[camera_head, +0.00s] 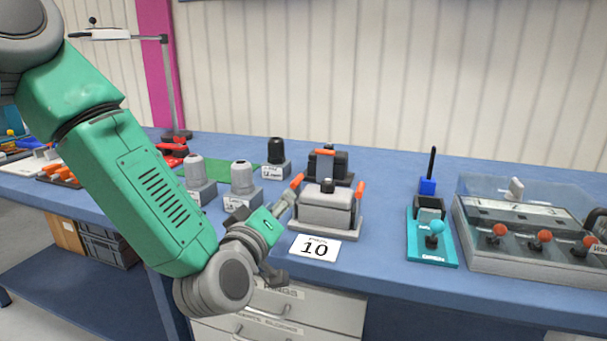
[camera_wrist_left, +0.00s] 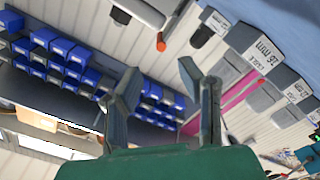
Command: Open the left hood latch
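The grey hood (camera_head: 325,207) sits on its base on the blue bench, behind a card marked 10. Its left latch (camera_head: 297,182) has an orange tip and leans up and outward at the hood's left side. The right latch (camera_head: 361,188), also orange-tipped, stands at the right side. My left gripper (camera_head: 268,240) is just left of the hood, close to the left latch; the head view does not settle contact. In the left wrist view its two fingers (camera_wrist_left: 160,80) are apart with nothing between them, and an orange tip (camera_wrist_left: 160,42) shows beyond them. My right gripper is out of view.
Grey connector housings (camera_head: 241,178) stand left of the hood, and a dark hood (camera_head: 327,163) stands behind it. A teal joystick unit (camera_head: 431,235) and a clear-covered lever box (camera_head: 530,238) are at right. Bare bench lies between hood and joystick.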

